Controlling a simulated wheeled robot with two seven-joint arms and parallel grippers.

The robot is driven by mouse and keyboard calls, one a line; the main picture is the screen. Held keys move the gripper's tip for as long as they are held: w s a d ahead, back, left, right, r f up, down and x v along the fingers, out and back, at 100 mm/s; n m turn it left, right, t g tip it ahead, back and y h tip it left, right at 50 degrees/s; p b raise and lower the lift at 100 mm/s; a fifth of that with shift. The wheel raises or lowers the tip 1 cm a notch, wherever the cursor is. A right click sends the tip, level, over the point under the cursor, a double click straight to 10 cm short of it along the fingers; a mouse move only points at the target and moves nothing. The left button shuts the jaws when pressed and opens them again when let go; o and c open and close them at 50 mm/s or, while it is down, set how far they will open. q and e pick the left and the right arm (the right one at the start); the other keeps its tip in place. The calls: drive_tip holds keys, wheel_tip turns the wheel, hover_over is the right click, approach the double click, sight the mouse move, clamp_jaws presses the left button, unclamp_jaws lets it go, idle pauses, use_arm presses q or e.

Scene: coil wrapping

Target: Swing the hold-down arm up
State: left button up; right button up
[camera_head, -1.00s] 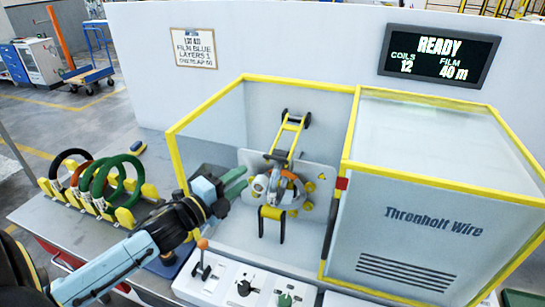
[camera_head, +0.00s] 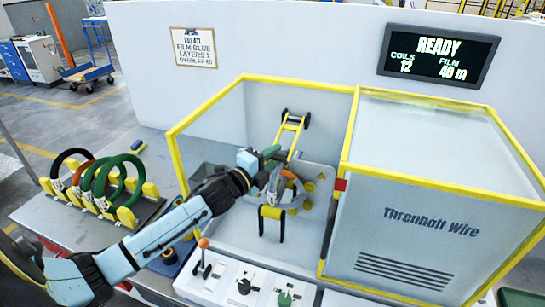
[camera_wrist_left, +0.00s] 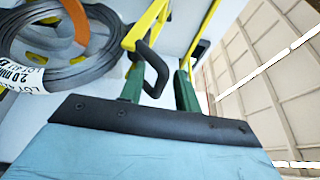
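The hold-down arm (camera_head: 291,131) is a yellow bar frame in the wrapping bay. It slopes down toward the wire coil (camera_head: 297,196). In the left wrist view the yellow arm (camera_wrist_left: 148,25) carries a black loop handle (camera_wrist_left: 152,68). My left gripper (camera_head: 270,156) is at the arm's lower end and hides the handle in the head view. Its green fingers (camera_wrist_left: 160,86) are apart, one on each side of the handle; contact is unclear. My right gripper is out of view.
A yellow-edged guard (camera_head: 240,78) frames the bay, with a closed white cabinet (camera_head: 420,215) to the right. A control panel (camera_head: 245,285) with levers stands in front. A rack of coils (camera_head: 105,200) stands left. The screen (camera_head: 438,56) reads READY.

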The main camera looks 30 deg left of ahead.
use_arm(q)
drive_tip(key=shift+c, duration=0.2)
clamp_jaws()
drive_tip(key=shift+r, duration=0.1)
